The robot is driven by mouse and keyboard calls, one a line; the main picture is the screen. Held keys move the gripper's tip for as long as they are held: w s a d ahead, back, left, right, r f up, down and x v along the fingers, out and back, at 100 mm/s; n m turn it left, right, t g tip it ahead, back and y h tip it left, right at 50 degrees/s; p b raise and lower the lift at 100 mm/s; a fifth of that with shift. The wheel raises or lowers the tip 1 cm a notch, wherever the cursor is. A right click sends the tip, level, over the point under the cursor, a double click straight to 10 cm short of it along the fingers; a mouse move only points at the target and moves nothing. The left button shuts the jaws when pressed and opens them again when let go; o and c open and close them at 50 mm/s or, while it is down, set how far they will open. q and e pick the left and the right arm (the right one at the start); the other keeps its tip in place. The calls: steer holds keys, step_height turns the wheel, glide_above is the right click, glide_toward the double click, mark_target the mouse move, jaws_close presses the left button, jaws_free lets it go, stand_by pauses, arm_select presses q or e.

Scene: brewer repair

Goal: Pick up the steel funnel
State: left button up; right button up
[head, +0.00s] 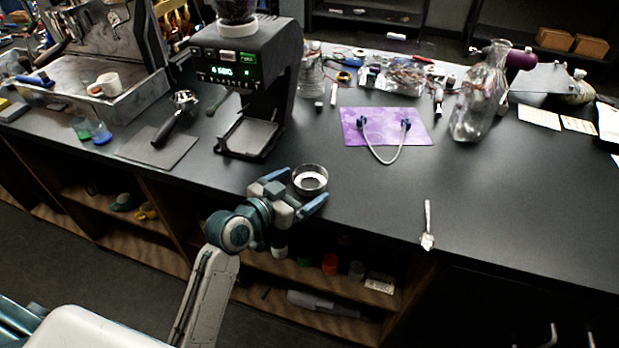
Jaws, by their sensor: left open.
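The steel funnel (311,181) looks like a short round metal ring with a pale inside. It sits upright near the front edge of the dark counter. My left gripper (299,186) reaches in from the front with its blue fingers apart, one on the left and one on the right. The funnel is at the fingertips, partly between them. I cannot tell whether either finger touches it. My right gripper is out of view.
A black grinder (245,85) stands behind and left of the funnel. A portafilter (176,118) lies on a grey mat (160,150).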

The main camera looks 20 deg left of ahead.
mark_target(319, 174)
arm_select(q)
steer(key=x, duration=0.3)
steer(key=shift+w+d+r+p, duration=0.1)
steer(key=shift+w+d+p, duration=0.05)
steer(key=shift+w+p, duration=0.25)
steer(key=shift+w, duration=0.1)
steer(key=shift+c, duration=1.3)
steer(key=c, duration=0.8)
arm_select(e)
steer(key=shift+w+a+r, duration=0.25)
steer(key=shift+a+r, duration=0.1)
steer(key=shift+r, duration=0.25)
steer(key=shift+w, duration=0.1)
